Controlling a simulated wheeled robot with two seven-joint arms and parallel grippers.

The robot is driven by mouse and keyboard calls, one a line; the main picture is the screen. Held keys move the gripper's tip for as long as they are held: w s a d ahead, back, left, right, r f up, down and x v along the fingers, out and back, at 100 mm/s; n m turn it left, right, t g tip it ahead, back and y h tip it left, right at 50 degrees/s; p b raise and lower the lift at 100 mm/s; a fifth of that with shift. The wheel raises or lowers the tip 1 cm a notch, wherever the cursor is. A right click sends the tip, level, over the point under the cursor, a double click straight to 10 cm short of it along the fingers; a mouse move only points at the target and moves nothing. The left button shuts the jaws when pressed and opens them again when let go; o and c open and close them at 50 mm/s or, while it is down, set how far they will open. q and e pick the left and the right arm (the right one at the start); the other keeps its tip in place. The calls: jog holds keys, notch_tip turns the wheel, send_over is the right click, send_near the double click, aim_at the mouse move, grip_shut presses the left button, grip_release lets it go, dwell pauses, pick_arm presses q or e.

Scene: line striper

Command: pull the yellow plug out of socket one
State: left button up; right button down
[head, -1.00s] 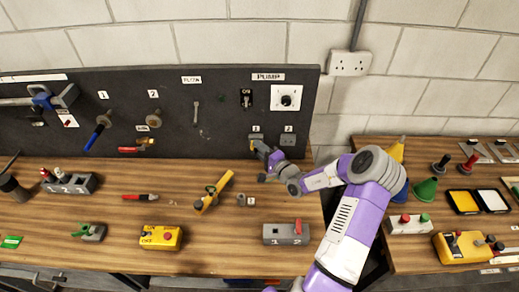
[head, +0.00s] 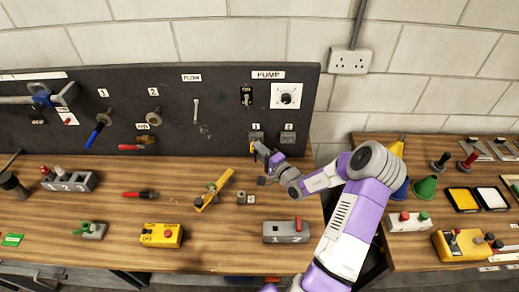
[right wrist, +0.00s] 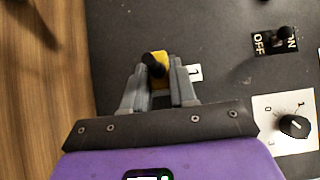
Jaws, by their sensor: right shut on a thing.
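The yellow plug (right wrist: 160,72) with a black end sits between the two fingers of my right gripper (right wrist: 160,84) in the right wrist view. The fingers are shut on it. A label "1" (right wrist: 196,73) is right beside the fingers in the wrist view. The gripper hides where plug and socket meet, so I cannot tell how deep the plug sits. My left gripper is not in view.
Socket two (head: 289,138) is just right of socket one. Above them are an on/off toggle (head: 246,97) and a pump knob (head: 287,96). A grey box with a red switch (head: 286,231) and a yellow angled tool (head: 215,190) lie on the wooden bench (head: 215,258).

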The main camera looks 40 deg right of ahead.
jog(key=shift+s+a, duration=0.9)
jog(key=shift+s, duration=0.15)
